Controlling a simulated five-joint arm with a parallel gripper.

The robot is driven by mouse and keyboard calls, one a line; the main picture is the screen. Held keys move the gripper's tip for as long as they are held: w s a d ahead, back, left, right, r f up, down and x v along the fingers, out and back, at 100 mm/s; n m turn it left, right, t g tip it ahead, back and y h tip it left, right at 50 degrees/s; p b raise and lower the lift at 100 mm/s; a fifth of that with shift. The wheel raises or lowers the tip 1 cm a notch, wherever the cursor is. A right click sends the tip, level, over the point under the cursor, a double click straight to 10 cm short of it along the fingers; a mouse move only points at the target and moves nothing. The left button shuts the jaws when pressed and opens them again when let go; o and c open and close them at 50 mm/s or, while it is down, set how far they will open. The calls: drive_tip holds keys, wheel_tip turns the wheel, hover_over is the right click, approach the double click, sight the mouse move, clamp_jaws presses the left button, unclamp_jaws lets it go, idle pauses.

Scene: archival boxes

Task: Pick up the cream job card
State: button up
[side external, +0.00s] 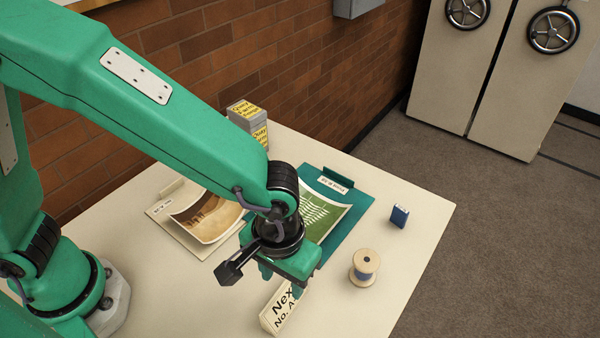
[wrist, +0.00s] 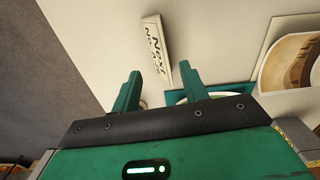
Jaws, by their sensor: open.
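The cream job card (side external: 276,312) stands near the front edge of the table with black lettering that starts "Next No. A". My gripper (side external: 281,282) is above the table just behind the card, its jaws pointing down. In the wrist view, the card (wrist: 155,48) lies just beyond the fingertips, with its lettered end near the gap between them. My gripper (wrist: 160,72) is open with nothing between its fingers. In the side view, the gripper overlaps the card's upper end, so I cannot tell the exact gap.
A wooden spool (side external: 365,266) stands right of the card, with a small blue box (side external: 399,216) behind it. A teal folder (side external: 350,222) with a green picture and a cream folder (side external: 160,208) with a brown picture lie behind. A yellow-labelled box (side external: 248,121) stands by the brick wall.

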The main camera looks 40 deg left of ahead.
sight(283, 295)
drive_tip(key=shift+f, duration=0.45)
drive_tip(key=shift+f, duration=0.1)
drive_tip(key=shift+a+f, duration=0.1)
drive_tip(key=shift+f, duration=2.4)
clamp_jaws()
